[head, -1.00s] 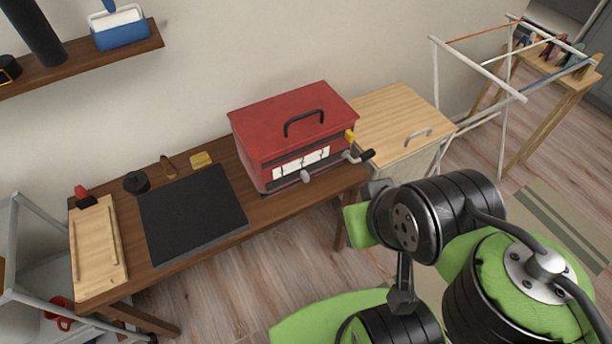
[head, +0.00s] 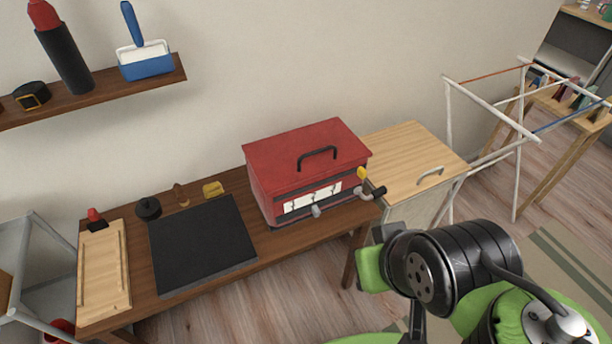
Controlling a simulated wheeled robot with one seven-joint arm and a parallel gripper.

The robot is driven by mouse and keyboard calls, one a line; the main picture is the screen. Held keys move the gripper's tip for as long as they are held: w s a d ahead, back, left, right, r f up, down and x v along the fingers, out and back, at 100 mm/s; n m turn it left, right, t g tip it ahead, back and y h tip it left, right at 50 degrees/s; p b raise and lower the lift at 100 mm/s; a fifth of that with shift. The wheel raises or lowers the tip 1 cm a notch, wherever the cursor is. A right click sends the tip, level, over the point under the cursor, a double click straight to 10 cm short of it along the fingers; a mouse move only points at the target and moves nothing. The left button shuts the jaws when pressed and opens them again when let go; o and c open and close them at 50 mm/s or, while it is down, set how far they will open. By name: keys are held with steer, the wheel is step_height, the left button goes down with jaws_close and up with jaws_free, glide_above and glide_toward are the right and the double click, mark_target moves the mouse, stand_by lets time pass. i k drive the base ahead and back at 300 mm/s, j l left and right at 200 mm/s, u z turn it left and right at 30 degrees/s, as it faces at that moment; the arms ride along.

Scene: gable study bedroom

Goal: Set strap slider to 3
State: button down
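A red box-shaped unit (head: 308,160) with a black top handle stands at the right end of the brown desk. Its front has a white marked panel (head: 312,198) with a small grey knob (head: 316,211) at its lower edge. A yellow knob (head: 362,172) and a crank with a black grip (head: 374,192) are at its right side. I cannot tell for sure which part is the strap slider, and no number can be read. My black and green arm is at lower right, in front of and below the unit. My gripper's fingers cannot be seen.
The desk (head: 275,253) also holds a dark mat (head: 202,243), a wooden board (head: 104,270) and small items. A wooden cabinet (head: 410,165) stands right of the desk, then a white rack (head: 520,150). A shelf (head: 100,95) hangs at upper left. Floor shows before the desk.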

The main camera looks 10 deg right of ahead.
mark_target(315, 210)
steer(key=i+j, duration=0.15)
steer(key=j, duration=0.2)
steer(key=i+j+z, duration=0.1)
steer(key=j, duration=0.25)
steer(key=i+j, duration=0.15)
steer(key=j, duration=0.25)
steer(key=i+j+z, duration=0.1)
steer(key=j, duration=0.25)
